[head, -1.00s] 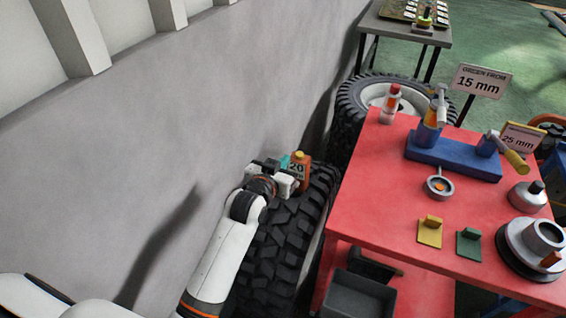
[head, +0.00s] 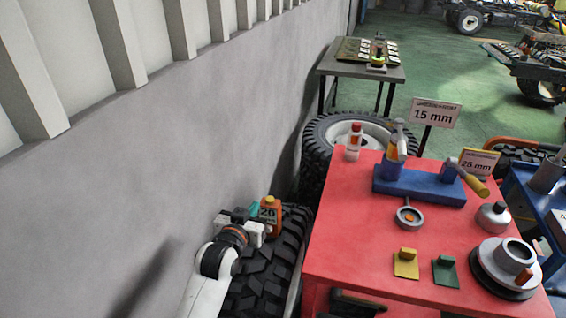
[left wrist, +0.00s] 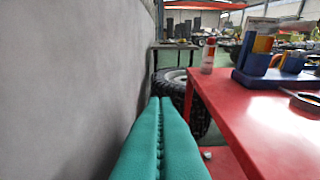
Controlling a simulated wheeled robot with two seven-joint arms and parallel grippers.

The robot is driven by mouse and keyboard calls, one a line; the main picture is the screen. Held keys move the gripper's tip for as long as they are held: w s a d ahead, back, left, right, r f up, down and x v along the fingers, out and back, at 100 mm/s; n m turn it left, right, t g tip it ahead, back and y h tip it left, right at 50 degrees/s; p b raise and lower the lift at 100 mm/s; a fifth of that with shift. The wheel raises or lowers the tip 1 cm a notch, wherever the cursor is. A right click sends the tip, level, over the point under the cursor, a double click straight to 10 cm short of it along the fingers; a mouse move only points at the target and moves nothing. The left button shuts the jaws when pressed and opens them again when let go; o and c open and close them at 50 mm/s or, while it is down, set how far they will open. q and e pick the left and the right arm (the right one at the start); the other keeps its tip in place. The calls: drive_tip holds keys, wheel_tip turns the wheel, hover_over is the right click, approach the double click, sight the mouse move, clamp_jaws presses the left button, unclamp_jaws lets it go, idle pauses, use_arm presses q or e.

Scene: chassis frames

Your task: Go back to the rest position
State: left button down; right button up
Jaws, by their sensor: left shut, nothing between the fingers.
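My left gripper (head: 252,212) is over the tyre beside the grey wall, left of the red table (head: 345,229). In the left wrist view its two teal fingers (left wrist: 160,122) lie together, shut with nothing between them. My right gripper is in neither view.
The wall (head: 120,190) runs close along the left. The red table holds a red-and-white bottle (head: 354,141), a blue block (head: 420,186) with tools, a ring gauge (head: 409,217) and yellow and green pieces. A grey table (head: 335,70) stands behind. Green floor lies beyond.

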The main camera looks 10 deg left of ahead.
use_arm(q)
drive_tip(key=s+f+m+g, duration=0.1)
drive_tip(key=s+f+g, duration=0.3)
drive_tip(key=s, duration=0.7)
drive_tip(key=s+f+g, duration=0.3)
drive_tip(key=s+g, duration=0.1)
drive_tip(key=s, duration=0.7)
drive_tip(key=s+f+m+g, duration=0.1)
drive_tip(key=s+f+g, duration=0.3)
drive_tip(key=s, duration=0.7)
wheel_tip(320, 180, down, 24)
drive_tip(key=g, duration=0.1)
drive_tip(key=s+a+f+g, duration=0.1)
drive_tip(key=s+a+f, duration=0.1)
drive_tip(key=s+f, duration=1.5)
drive_tip(key=shift+f+y, duration=0.3)
drive_tip(key=shift+f, duration=0.2)
